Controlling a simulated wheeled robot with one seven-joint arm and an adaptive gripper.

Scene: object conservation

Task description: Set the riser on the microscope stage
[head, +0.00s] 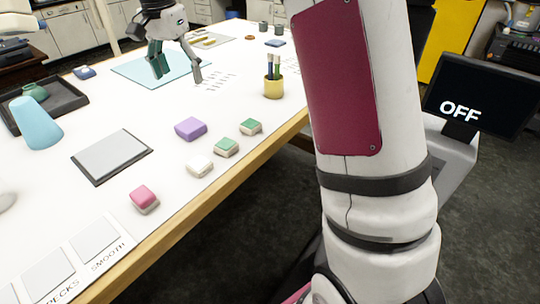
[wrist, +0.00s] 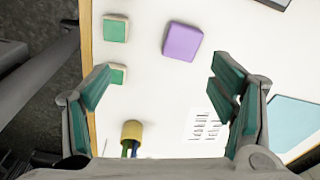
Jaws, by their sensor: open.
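No label marks the riser or the microscope stage, so I cannot tell for sure which things they are. A plain purple block (head: 191,129) lies on the white table; it also shows in the wrist view (wrist: 182,41), beyond my fingertips. A flat grey plate with a dark rim (head: 112,157) lies left of the purple block. My gripper (head: 177,74) is open and empty above the table, near the light-blue mat (head: 150,68). In the wrist view my gripper (wrist: 163,88) has its fingers wide apart, with bare table between them.
Green-topped blocks (head: 251,126), a white block (head: 199,166) and a pink block (head: 144,199) line the table's right edge. A yellow pen cup (head: 273,86) stands near that edge. A blue cone (head: 36,124) stands by a dark tray (head: 66,98). Bare table surrounds the purple block.

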